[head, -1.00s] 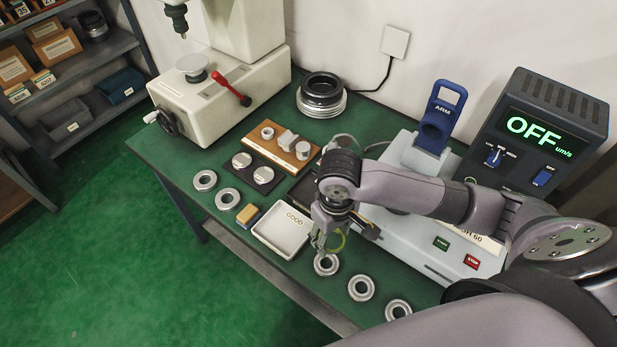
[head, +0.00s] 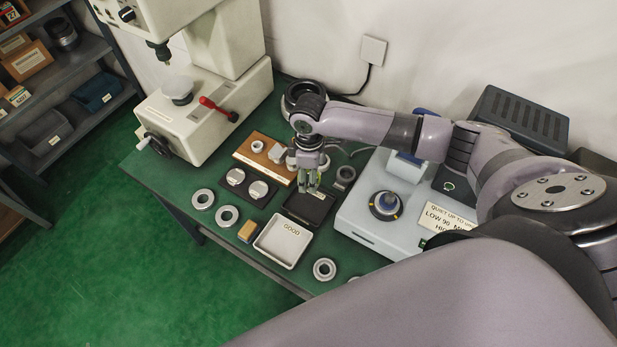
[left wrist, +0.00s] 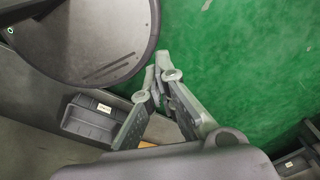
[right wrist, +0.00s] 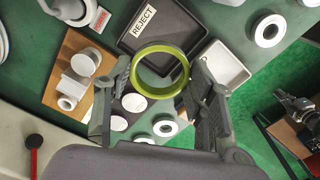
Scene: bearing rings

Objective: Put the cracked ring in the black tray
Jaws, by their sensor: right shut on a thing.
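My right gripper (head: 313,184) is shut on a yellow-green ring (right wrist: 160,47), held upright between its fingertips in the right wrist view. No crack can be made out on it. In the head view the gripper hangs over the back part of the black tray (head: 308,211); the ring is too small there to judge its height. The black tray, labelled REJECT, shows beyond the ring in the right wrist view (right wrist: 178,30) and looks empty. My left gripper (left wrist: 156,72) has its fingertips together with nothing between them, above the green floor; the head view does not show it.
The white GOOD tray (head: 283,243) stands in front of the black tray. Metal rings lie left (head: 228,216) and right (head: 324,269) of it. A wooden block with parts (head: 262,157) is behind left; the pale tester (head: 365,222) is close on the right.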

